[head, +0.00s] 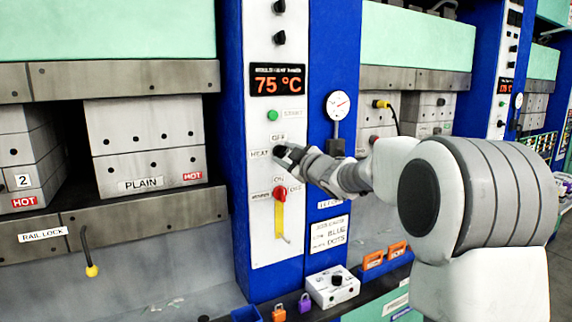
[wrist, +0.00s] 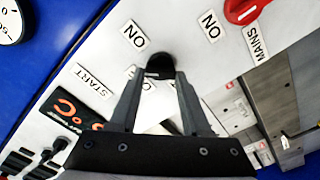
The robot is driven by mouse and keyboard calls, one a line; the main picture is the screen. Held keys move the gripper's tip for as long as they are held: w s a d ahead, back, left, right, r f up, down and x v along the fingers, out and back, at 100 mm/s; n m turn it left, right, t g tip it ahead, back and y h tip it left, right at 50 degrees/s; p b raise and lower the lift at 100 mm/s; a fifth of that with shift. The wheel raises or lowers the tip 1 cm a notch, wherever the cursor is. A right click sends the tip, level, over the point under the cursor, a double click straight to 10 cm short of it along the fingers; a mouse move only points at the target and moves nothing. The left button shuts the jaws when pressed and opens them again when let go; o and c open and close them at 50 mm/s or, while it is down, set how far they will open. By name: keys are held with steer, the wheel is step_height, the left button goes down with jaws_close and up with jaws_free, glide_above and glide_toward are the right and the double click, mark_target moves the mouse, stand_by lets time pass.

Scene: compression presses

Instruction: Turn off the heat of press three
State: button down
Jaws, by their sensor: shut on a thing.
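The heat knob (wrist: 160,63) is a small black knob on a white control panel (head: 262,222). My gripper (wrist: 160,80) is shut on it, with one finger on each side. In the head view my gripper (head: 290,153) reaches in from the right and mostly hides the knob. A HEAT label (head: 259,154) is left of it and an OFF label (head: 278,137) above it. ON labels (wrist: 133,35) show near the knob in the wrist view. The knob's pointing direction cannot be made out. The display (head: 278,79) above reads 75 °C. I see no press number on this panel.
A green START button (head: 273,115) is above the knob and a red mains switch (head: 280,194) below it. A gauge (head: 338,105) stands right of the panel. A press with HOT blocks (head: 147,140) is at left; another press is behind my arm.

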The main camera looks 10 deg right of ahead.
steer(key=n+b, duration=0.2)
steer(key=n, duration=0.1)
steer(key=n+b, duration=0.1)
steer(key=n, duration=0.1)
steer(key=shift+a+f+b, duration=0.1)
steer(key=shift+f+b, duration=0.15)
steer(key=shift+b, duration=0.05)
steer(key=shift+n+b, duration=0.85)
steer(key=shift+n, duration=0.95)
steer(key=shift+r, duration=0.1)
steer(key=shift+c, duration=1.8)
jaws_free()
steer(key=shift+s, duration=0.1)
steer(key=v, duration=1.7)
steer(key=shift+s, duration=0.15)
